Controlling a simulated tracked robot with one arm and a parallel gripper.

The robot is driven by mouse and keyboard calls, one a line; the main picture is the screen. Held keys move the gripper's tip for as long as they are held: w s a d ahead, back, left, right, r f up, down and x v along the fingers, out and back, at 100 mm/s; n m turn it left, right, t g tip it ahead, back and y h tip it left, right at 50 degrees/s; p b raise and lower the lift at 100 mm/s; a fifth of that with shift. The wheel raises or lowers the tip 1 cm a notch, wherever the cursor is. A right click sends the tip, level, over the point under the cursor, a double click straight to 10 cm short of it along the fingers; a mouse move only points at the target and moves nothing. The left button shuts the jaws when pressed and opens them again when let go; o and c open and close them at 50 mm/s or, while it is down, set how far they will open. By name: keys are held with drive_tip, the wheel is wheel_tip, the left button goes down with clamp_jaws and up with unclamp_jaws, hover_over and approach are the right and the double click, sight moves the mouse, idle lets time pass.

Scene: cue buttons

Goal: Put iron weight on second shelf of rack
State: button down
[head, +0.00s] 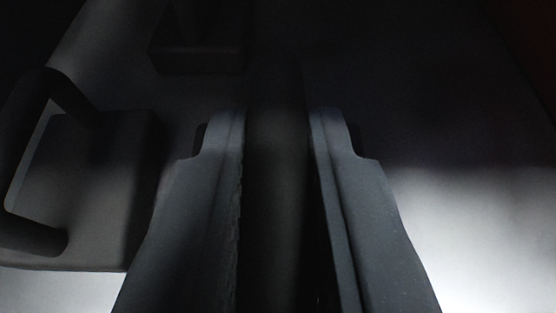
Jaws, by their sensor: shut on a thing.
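My gripper (277,120) points away from me in the middle of the head view. Its two fingers are closed on a dark, smooth, upright-looking bar (275,190), which may be the handle of an iron weight. The lower part of what I hold is lost in shadow, so I cannot tell its full shape. A dark block with a thick looped handle (90,190) sits to the left of my fingers, apart from them. No rack or shelf can be made out.
Another dark block (198,50) stands further off at the upper left, partly in shadow. A pale surface (480,240) is lit and bare at the lower right. A dark reddish thing (530,40) shows at the top right corner. The picture is very dim.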

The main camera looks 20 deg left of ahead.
drive_tip(key=shift+w+r, duration=0.1)
drive_tip(key=shift+w, duration=1.45)
drive_tip(key=shift+w+f+b, duration=0.15)
drive_tip(key=shift+f+b, duration=0.05)
drive_tip(key=shift+b, duration=0.15)
drive_tip(key=shift+f+b, duration=0.65)
drive_tip(key=shift+f, duration=0.95)
drive_tip(key=c, duration=1.4)
unclamp_jaws()
drive_tip(key=shift+s, duration=0.2)
drive_tip(key=p+v, duration=0.2)
drive_tip(key=v, duration=1)
drive_tip(key=shift+p, duration=0.3)
drive_tip(key=shift+f, duration=0.1)
